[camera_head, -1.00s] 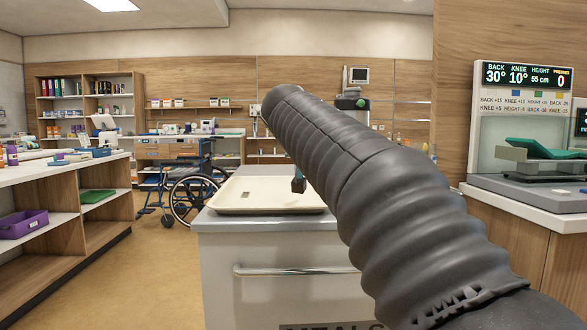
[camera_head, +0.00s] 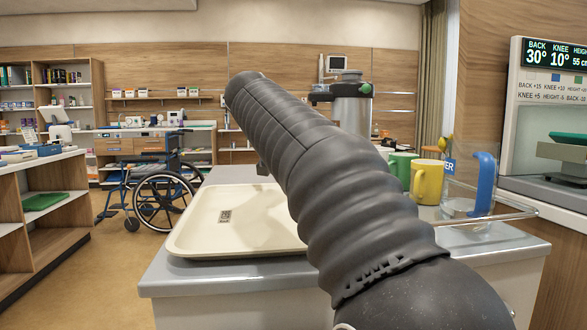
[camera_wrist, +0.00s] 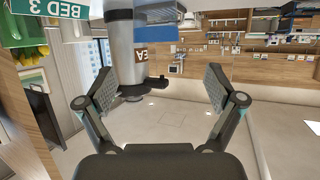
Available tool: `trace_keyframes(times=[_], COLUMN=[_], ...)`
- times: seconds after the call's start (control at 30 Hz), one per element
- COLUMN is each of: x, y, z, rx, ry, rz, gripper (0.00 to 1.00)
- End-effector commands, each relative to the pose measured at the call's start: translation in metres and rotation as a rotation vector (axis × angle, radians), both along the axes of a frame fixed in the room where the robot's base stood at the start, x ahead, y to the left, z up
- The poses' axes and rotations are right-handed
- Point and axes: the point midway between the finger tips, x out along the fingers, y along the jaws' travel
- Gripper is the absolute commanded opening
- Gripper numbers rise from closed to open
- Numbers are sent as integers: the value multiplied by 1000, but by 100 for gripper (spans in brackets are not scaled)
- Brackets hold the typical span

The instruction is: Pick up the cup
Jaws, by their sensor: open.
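A yellow mug (camera_head: 427,182) stands on the grey cart top (camera_head: 190,268), right of my arm in the head view. A green mug (camera_head: 402,166) stands just behind it, with parts of other cups further back. Which one is the task's cup cannot be told. My gripper (camera_wrist: 160,74) is open and empty in the wrist view, its two fingers wide apart. A silver urn (camera_wrist: 132,48) shows beyond and between them. In the head view my arm hides most of the gripper. No cup is clearly seen between the fingers.
A clear jug with a blue handle (camera_head: 484,185) stands right of the yellow mug. A cream tray (camera_head: 238,235) lies on the cart's left. The urn (camera_head: 351,104) stands at the back. A metal rail (camera_head: 500,218) edges the right side. A wheelchair (camera_head: 160,190) stands behind left.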

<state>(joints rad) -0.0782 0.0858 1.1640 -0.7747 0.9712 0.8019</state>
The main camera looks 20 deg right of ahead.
Motion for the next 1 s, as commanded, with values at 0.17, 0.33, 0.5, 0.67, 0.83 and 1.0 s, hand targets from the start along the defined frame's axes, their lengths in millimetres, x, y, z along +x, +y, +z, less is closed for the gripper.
trace_keyframes(times=[0.17, 0.33, 0.5, 0.67, 0.83, 1.0], x=[23, 46, 59, 63, 73, 91], y=[-15, -30, -40, -45, -57, -71], z=[-12, -23, -29, -31, -35, -43], rx=[0, 1, 0, -1, 0, 0], ry=[4, 3, 2, 2, 3, 2], rz=[0, 0, 0, -1, -4, -3], gripper=[93, 93, 93, 93, 93, 93])
